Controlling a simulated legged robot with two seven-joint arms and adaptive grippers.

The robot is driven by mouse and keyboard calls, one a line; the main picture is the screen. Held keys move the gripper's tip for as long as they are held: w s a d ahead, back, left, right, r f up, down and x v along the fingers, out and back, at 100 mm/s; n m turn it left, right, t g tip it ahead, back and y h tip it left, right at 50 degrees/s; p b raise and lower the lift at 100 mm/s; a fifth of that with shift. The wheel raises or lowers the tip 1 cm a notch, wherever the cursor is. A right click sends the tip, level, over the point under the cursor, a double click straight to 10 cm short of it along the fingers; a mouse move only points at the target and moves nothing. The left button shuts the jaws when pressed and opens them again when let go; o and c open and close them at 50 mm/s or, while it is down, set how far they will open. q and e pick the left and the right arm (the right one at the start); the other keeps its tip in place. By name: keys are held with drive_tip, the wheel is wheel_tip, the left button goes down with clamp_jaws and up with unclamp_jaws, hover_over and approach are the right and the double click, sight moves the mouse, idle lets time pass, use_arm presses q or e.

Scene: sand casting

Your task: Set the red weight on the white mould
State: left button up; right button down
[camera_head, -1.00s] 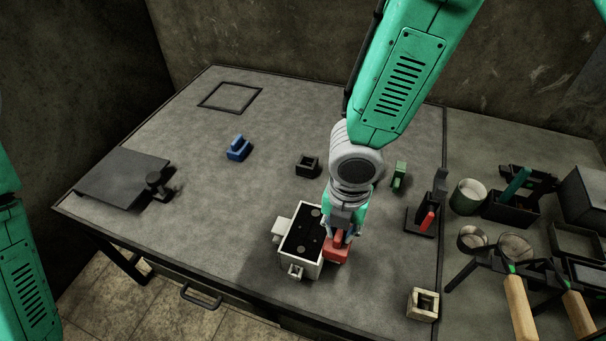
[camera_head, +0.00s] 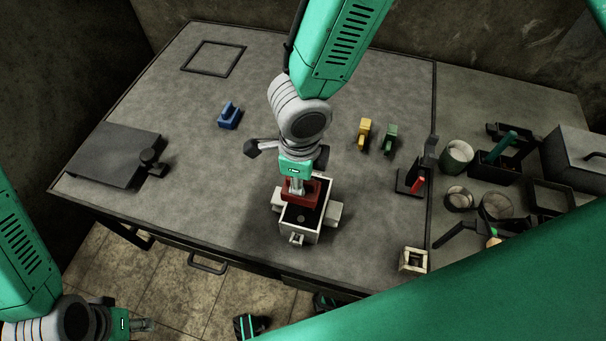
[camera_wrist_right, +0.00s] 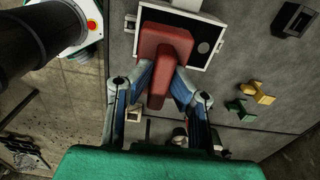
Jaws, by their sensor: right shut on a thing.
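The white mould (camera_head: 285,222) is a box with a dark filled top and side lugs, near the table's front edge. The red weight (camera_head: 302,200) is over the far part of the mould's top; I cannot tell if it touches. My right gripper (camera_head: 297,189) is shut on the red weight from above. In the right wrist view, the red weight (camera_wrist_right: 162,55) sits between both fingers (camera_wrist_right: 159,85) and covers part of the mould (camera_wrist_right: 205,38). My left gripper (camera_head: 146,325) is low at the left, off the table; its fingers are too small to judge.
A blue block (camera_head: 229,118), a yellow block (camera_head: 364,134) and a green block (camera_head: 389,139) stand behind. A dark plate (camera_head: 112,155) lies left. A small pale box (camera_head: 413,261) stands right, with pots and tools beyond. The table left of the mould is clear.

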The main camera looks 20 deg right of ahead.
drive_tip(key=shift+f+b, duration=0.45)
drive_tip(key=shift+f, duration=0.05)
drive_tip(key=shift+d+f+b, duration=0.45)
drive_tip(key=shift+f+b, duration=0.35)
drive_tip(key=shift+b, duration=0.1)
drive_tip(key=shift+d+f+b, duration=0.1)
drive_tip(key=shift+f+b, duration=0.45)
drive_tip(key=shift+b, duration=0.05)
drive_tip(key=f+b, duration=0.1)
drive_tip(key=a+f+b, duration=0.1)
drive_tip(key=shift+f+b, duration=0.15)
drive_tip(key=shift+b, duration=0.15)
drive_tip(key=shift+d+f, duration=0.2)
drive_tip(key=shift+f, duration=0.3)
drive_tip(key=shift+d+f, duration=0.2)
drive_tip(key=shift+f, duration=0.1)
drive_tip(key=shift+a, duration=0.3)
drive_tip(key=shift+d+f+b, duration=0.15)
drive_tip(key=shift+d+b, duration=0.05)
drive_tip(key=shift+b, duration=0.1)
drive_tip(key=shift+a+f, duration=0.15)
drive_tip(key=shift+f, duration=0.15)
